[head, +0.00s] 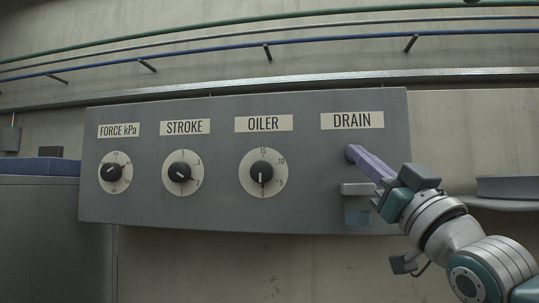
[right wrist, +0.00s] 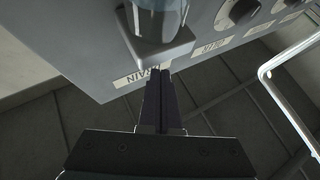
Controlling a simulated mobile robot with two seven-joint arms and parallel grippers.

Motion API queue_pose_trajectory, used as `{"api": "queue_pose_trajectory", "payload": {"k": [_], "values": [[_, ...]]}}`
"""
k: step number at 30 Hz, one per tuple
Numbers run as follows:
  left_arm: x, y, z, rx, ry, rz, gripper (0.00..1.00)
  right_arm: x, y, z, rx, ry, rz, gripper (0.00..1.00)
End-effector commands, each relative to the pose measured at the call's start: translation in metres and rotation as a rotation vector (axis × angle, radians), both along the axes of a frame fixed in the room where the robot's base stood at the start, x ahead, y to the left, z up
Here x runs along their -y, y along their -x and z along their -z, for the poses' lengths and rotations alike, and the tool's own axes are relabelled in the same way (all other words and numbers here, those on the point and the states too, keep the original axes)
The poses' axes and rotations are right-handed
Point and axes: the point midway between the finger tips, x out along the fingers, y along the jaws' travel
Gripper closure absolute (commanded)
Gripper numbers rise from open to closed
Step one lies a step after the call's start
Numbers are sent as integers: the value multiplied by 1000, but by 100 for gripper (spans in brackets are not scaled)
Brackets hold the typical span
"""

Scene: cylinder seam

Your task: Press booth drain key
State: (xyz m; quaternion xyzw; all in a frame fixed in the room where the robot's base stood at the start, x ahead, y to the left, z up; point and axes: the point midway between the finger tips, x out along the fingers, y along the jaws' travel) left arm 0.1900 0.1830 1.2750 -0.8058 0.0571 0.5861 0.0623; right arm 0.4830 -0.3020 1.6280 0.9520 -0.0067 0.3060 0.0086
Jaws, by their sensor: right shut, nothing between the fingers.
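The grey panel (head: 225,210) carries a DRAIN label (head: 352,120) at its right end; the label shows upside down in the right wrist view (right wrist: 136,78). Below it is a grey block (head: 353,189) with a bluish see-through cup (head: 357,217) under it; the cup is large in the right wrist view (right wrist: 155,18). My right gripper (head: 352,154) is shut and empty, its long purple fingers pointing at the panel between label and block. They also show in the right wrist view (right wrist: 163,74). I cannot make out a separate key at the fingertips, nor whether they touch. My left gripper is not in view.
Three dials, FORCE kPa (head: 115,173), STROKE (head: 183,173) and OILER (head: 263,173), sit left of DRAIN. Pipes (head: 300,41) run along the wall above. A grey cabinet (head: 50,230) stands left and a grey shelf (head: 508,187) right.

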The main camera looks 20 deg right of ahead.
Motion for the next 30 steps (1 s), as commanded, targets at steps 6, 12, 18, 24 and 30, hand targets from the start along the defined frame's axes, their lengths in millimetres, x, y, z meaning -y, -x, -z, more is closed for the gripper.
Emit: {"api": "queue_pose_trajectory", "payload": {"k": [6,12,18,24,30], "values": [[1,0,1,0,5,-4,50,1,-1,1,0,1,1,100],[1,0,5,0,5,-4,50,4,-7,1,0,0,0,100],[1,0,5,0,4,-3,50,4,-7,0,0,0,0,100],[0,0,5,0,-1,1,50,5,-8,0,0,0,0,100],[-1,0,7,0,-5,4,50,6,-9,0,1,0,0,100]]}}
